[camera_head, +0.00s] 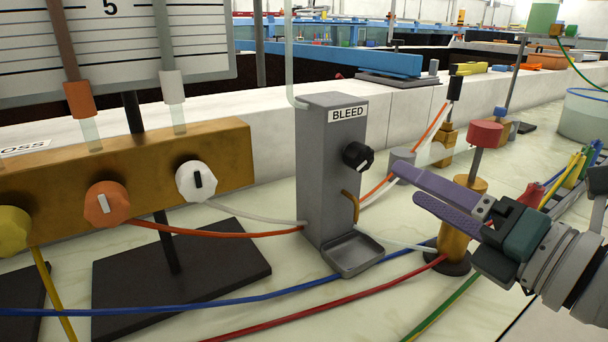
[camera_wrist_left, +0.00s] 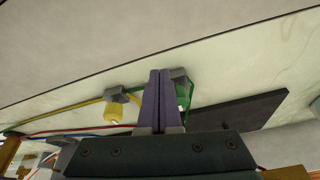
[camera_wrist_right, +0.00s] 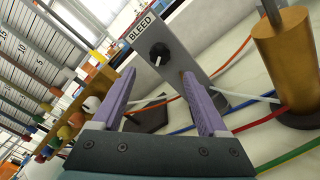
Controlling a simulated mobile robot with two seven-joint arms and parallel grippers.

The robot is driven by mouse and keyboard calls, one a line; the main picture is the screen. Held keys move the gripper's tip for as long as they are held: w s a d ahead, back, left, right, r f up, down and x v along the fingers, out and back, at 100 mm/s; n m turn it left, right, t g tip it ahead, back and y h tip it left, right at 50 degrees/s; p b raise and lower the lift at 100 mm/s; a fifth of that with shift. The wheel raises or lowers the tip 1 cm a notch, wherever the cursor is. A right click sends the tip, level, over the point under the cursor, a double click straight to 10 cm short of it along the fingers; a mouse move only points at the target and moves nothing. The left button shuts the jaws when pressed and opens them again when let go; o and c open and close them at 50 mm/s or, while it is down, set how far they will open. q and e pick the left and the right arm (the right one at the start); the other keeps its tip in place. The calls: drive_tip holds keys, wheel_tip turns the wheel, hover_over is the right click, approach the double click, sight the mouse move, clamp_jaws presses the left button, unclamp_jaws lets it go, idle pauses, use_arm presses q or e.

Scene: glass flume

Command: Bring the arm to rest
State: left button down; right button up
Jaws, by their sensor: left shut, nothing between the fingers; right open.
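My right gripper (camera_head: 404,178) comes in from the right in the head view, its two purple fingers apart and empty. Its tips point at the grey BLEED post (camera_head: 322,190) and are a little right of its black knob (camera_head: 357,155). In the right wrist view the open fingers (camera_wrist_right: 158,78) frame the same black knob (camera_wrist_right: 159,54), with a visible gap to it. My left gripper (camera_wrist_left: 160,74) shows only in the left wrist view, its purple fingers together with nothing between them. The left arm is out of the head view.
A brass post with a red cap (camera_head: 485,134) stands close behind my right gripper. A brass manifold (camera_head: 135,165) with coloured knobs is at left. Coloured tubes (camera_head: 225,298) cross the bench. A small grey tray (camera_head: 352,253) sits at the BLEED post's foot.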

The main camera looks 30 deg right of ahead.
drive_tip(key=shift+s, duration=0.25)
use_arm(q)
drive_tip(key=shift+a, duration=0.1)
drive_tip(key=shift+r, duration=0.1)
use_arm(e)
drive_tip(key=s+d+r+m+g+h+p, duration=0.1)
drive_tip(key=s+r+m+g+h+p, duration=0.2)
drive_tip(key=m+p, duration=0.45)
drive_tip(key=r+m+g+h+p, duration=0.3)
drive_tip(key=r+m+p, duration=0.2)
drive_tip(key=m, duration=0.5)
drive_tip(key=s+a+r+m+g+y+p, duration=0.2)
drive_tip(key=s+a+m+g+p, duration=0.25)
drive_tip(key=s+a, duration=0.2)
drive_tip(key=s+a+r+m+g+y+p, duration=0.2)
drive_tip(key=s+a+m+g+y+p, duration=0.1)
drive_tip(key=s+a+m+g+p, duration=0.25)
use_arm(q)
wheel_tip(320, 180, up, 58)
drive_tip(key=p, duration=3.5)
drive_tip(key=shift+p, duration=0.35)
use_arm(e)
wheel_tip(320, 180, up, 36)
drive_tip(key=s+n+t, duration=0.1)
drive_tip(key=n, duration=0.1)
drive_tip(key=shift+s+d+t, duration=0.15)
drive_tip(key=shift+t, duration=0.15)
